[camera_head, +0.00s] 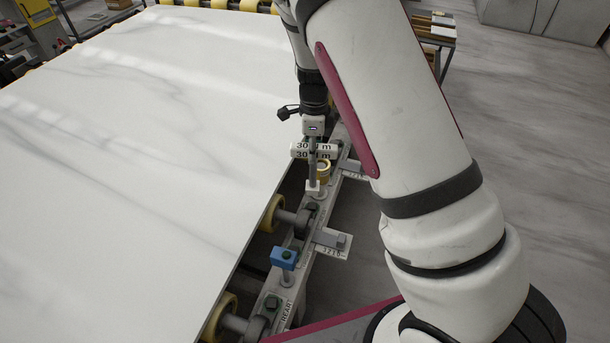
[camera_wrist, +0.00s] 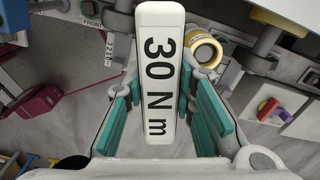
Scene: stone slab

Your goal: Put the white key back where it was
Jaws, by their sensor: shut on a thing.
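The white key (camera_wrist: 160,85) fills the middle of the wrist view, its flat white head marked "30 N m". In the head view its white marked head (camera_head: 302,152) is under my gripper (camera_head: 314,130), above the rail beside the slab. My gripper is shut on the key, with teal finger pads on both sides of the white head in the wrist view (camera_wrist: 164,100). A grey shaft runs below the head toward a white block on the rail. Whether the key's lower end touches anything is hidden.
A yellow ring-shaped part (camera_wrist: 205,51) is close beside the key. A blue-headed piece (camera_head: 284,258) stands nearer on the rail. The large white slab (camera_head: 130,150) lies left, with yellow rollers (camera_head: 272,214) along its edge. Open floor (camera_head: 540,140) is at right.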

